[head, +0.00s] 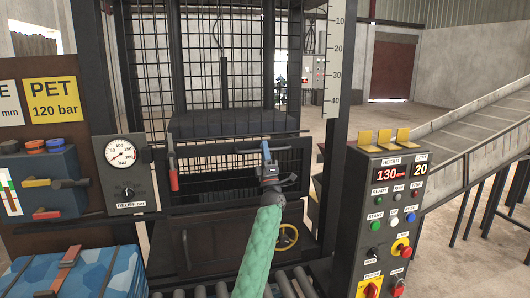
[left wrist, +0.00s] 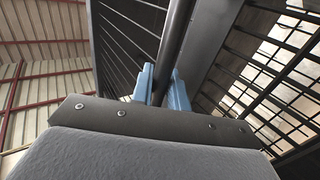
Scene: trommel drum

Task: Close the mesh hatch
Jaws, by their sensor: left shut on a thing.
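The mesh hatch (head: 205,60) is a black wire grid in a dark frame, upright above a dark opening (head: 215,184) in the machine. A dark horizontal bar (head: 245,151) runs along its lower part. My left gripper (head: 266,152), at the end of a green-sleeved arm, is at this bar, right of the middle. In the left wrist view the blue fingers (left wrist: 162,88) are shut around a dark round bar (left wrist: 177,45), with mesh on both sides. The gripper's body hides part of the bar. My right gripper is not in view.
A control box (head: 385,205) with buttons stands at the right, before a sloping conveyor (head: 470,140). A pressure gauge (head: 121,153) and red-handled lever (head: 173,172) are at the left. A blue patterned case (head: 75,275) lies at lower left. Rollers (head: 290,282) lie below.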

